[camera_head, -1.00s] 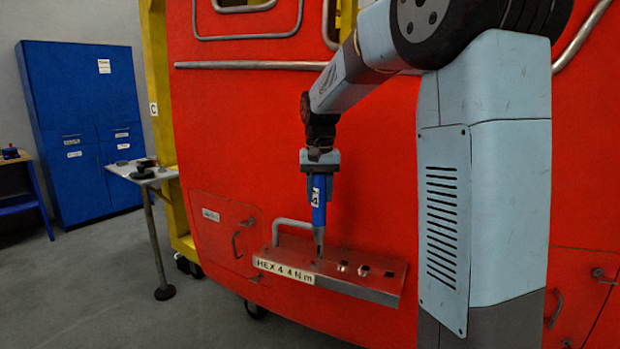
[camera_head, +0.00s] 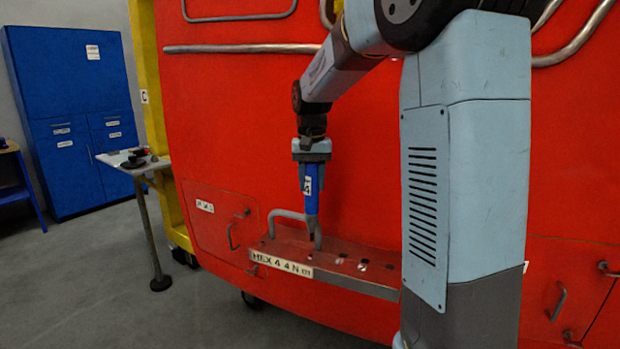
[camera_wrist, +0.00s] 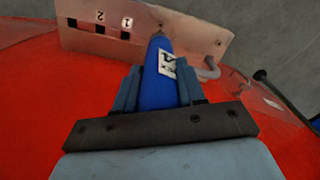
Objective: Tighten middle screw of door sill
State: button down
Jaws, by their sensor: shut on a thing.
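The red door sill (camera_head: 345,280) is a ledge on the red nosecone, with a "HEX 4 4 N m" label at its left end. Several dark holes with small pale marks run along its top. My gripper (camera_head: 311,160) is shut on a blue tool (camera_head: 312,188) marked 4, pointing down over the sill's left part, by the grey handle (camera_head: 290,214). I cannot tell whether the tip touches the sill. The middle screw cannot be made out.
A grey-topped table (camera_head: 135,165) with dark items stands at the left. A blue cabinet (camera_head: 75,120) stands behind it. The red body (camera_head: 210,120) rises close behind the sill and tool. Grey floor is open at the lower left.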

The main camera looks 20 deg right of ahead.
aim_at(311, 201)
jog(key=shift+f, duration=2.3)
jog(key=shift+s+a+f, duration=0.1)
jog(key=shift+f, duration=0.6)
dwell(1.9)
